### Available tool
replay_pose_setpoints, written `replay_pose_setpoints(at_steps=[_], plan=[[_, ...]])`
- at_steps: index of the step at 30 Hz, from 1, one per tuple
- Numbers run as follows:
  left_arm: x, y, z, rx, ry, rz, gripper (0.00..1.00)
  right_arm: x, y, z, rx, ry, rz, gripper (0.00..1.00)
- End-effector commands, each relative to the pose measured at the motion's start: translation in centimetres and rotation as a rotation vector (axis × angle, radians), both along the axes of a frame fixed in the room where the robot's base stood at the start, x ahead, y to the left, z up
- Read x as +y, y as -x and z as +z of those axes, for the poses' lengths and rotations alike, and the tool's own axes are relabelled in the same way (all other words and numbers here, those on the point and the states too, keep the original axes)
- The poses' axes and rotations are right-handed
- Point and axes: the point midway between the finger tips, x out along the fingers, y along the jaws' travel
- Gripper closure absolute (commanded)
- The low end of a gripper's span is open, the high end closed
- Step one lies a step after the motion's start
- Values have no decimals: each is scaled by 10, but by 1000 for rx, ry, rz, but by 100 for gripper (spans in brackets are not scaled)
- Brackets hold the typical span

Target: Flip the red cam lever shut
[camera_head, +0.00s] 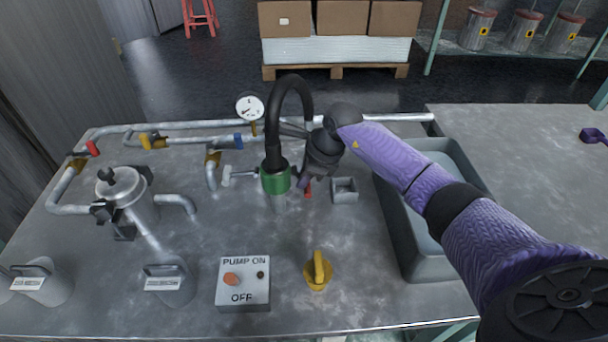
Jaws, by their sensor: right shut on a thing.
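The green coupling (275,181) sits under the curved black hose (290,84), above a short metal stub on the workbench. A silver lever arm (241,175) sticks out on its left side. The red cam lever (308,189) shows as a small red bit to the right of the coupling, mostly hidden by my gripper. My right gripper (304,182) comes in from the right, points down beside the coupling, and is shut on the red lever; its fingertips are small and partly hidden. My left gripper is not in view.
A small grey open box (344,190) is right of the gripper, with a grey basin (408,230) beyond it under my arm. A pressure gauge (250,107) and pipes run behind. A pump switch box (243,283) and a yellow knob (318,270) stand in front.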

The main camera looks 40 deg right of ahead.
Motion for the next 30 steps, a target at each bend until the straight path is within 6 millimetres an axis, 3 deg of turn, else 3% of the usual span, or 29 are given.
replay_pose_setpoints(at_steps=[15, 16, 20, 30], plan=[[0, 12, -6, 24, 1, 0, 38, 3, -2, -3, -73, -116, 1, 100], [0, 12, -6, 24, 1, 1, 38, 3, -2, -3, -73, -116, 1, 80], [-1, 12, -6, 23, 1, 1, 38, 2, -2, -3, -73, -115, 0, 52], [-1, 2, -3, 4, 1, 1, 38, -1, 1, 6, -73, -113, -1, 50]])
